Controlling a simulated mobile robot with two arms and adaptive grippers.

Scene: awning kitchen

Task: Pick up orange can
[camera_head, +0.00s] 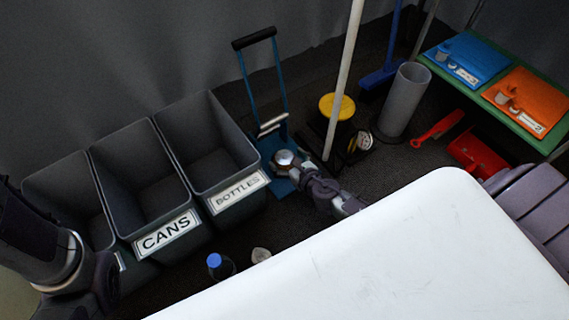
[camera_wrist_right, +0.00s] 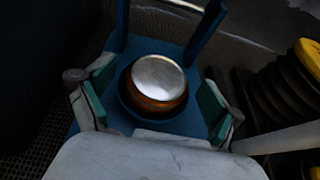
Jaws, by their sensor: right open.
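The orange can (camera_wrist_right: 158,98) stands upright on the blue base plate (camera_wrist_right: 190,55) of a hand truck, with its round silver top facing the camera. In the head view, the can's silver top (camera_head: 285,157) shows at the tip of my right gripper (camera_head: 290,163). In the right wrist view, the right gripper (camera_wrist_right: 155,93) is open, with one green-padded finger on each side of the can. A gap shows between the can and each pad. My left arm comes in at the left edge, over the bins; its fingers do not show.
Grey bins labelled CANS (camera_head: 166,235) and BOTTLES (camera_head: 238,192) stand at left. The hand truck's handle (camera_head: 254,38) rises behind the can. A broom pole (camera_head: 344,80) and a yellow-topped object (camera_head: 337,107) are close at right. A white table (camera_head: 400,260) fills the front. A blue-capped bottle (camera_head: 214,260) is near the bins.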

